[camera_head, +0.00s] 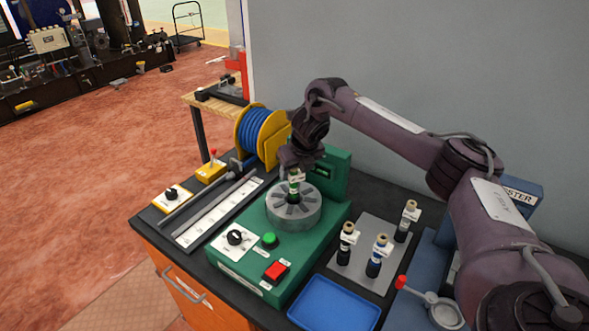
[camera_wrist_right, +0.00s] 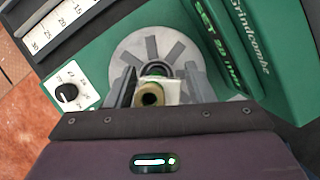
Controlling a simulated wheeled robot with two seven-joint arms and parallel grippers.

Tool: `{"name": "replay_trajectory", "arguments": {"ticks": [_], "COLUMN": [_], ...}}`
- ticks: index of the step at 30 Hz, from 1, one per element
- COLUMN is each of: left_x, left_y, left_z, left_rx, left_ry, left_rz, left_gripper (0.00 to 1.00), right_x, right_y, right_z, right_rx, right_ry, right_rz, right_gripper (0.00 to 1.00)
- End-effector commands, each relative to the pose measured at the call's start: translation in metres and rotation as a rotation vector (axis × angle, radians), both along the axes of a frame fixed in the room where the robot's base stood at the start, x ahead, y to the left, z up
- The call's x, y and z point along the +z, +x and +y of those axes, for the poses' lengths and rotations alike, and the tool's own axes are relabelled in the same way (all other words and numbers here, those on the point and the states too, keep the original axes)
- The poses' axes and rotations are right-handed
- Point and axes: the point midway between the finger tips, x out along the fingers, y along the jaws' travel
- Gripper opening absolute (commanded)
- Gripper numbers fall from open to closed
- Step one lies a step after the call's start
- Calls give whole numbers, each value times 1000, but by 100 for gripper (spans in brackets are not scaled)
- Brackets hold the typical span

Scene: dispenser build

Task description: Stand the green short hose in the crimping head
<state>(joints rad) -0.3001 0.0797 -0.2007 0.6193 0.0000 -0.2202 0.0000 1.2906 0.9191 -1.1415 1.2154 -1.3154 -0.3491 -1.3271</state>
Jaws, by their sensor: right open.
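The crimping head (camera_head: 293,212) is a round grey slotted die on the green machine; it also shows in the wrist view (camera_wrist_right: 133,52). The green short hose (camera_head: 295,189) stands about upright at the die's centre, with a white tag and a green band. Its brass end (camera_wrist_right: 149,95) points up in the wrist view. My right gripper (camera_head: 296,170) is above the die, its fingers on either side of the hose. The fingers (camera_wrist_right: 158,88) are apart, with a gap to the hose. The hose's lower end is hidden in the die. My left gripper is not in view.
Several tagged hoses, including one with a blue band (camera_head: 375,265), stand on a grey plate (camera_head: 366,282) to the right. A blue tray (camera_head: 335,305) lies in front. A blue hose reel (camera_head: 262,135) and a ruler strip (camera_head: 220,212) are left of the machine. A wall rises behind.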

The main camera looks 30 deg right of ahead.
Motion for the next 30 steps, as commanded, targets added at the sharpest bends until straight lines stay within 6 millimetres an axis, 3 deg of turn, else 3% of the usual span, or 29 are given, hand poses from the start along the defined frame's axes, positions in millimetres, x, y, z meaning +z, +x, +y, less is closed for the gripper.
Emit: {"name": "replay_trajectory", "arguments": {"ticks": [30], "left_x": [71], "left_y": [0], "left_z": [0], "left_rx": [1], "left_ry": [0], "left_rz": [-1], "left_gripper": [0], "right_x": [80], "right_y": [-31], "right_z": [2], "right_rx": [-1], "right_ry": [0], "right_rz": [-1], "right_gripper": [48]}}
